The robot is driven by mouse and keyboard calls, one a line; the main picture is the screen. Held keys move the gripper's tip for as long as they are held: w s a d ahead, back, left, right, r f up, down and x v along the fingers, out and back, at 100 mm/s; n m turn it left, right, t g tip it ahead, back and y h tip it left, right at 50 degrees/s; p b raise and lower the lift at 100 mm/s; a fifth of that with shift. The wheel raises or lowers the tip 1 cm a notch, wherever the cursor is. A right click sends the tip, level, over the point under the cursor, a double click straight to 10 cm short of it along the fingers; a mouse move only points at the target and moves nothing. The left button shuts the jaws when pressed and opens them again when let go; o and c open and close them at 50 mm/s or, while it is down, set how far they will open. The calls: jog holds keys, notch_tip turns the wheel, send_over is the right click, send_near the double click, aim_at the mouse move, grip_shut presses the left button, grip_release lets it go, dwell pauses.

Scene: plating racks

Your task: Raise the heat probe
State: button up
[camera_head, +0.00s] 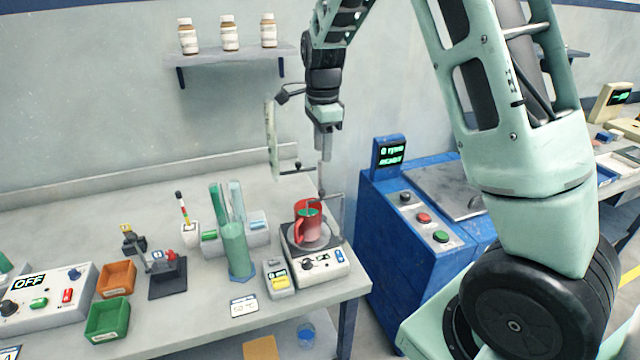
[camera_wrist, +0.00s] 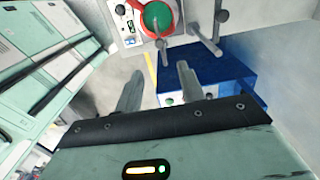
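A red mug (camera_head: 301,232) with green content stands on the hotplate (camera_head: 322,263). A thin metal stand (camera_head: 342,215) rises behind it. The heat probe (camera_head: 320,181) appears to hang from this stand, with its lower end at the mug; its exact outline is hard to tell. The mug also shows at the top of the wrist view (camera_wrist: 139,22), beside a grey post and a rod with a round end (camera_wrist: 205,44). My gripper (camera_wrist: 159,82) is open, its two fingers apart with nothing between them. In the head view it is above the hotplate, partly merging with the stand.
A green cylinder (camera_head: 236,252) with tubes stands left of the hotplate, beside a small yellow-screened device (camera_head: 279,279). A blue machine (camera_head: 378,225) stands to the right. Orange (camera_head: 116,279) and green (camera_head: 107,320) bins lie further left. A shelf (camera_head: 231,56) with bottles hangs on the wall.

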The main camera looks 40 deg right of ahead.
aim_at(322, 191)
notch_tip(322, 191, down, 12)
jog(key=p, duration=0.2)
jog(key=shift+p, duration=0.4)
grip_shut()
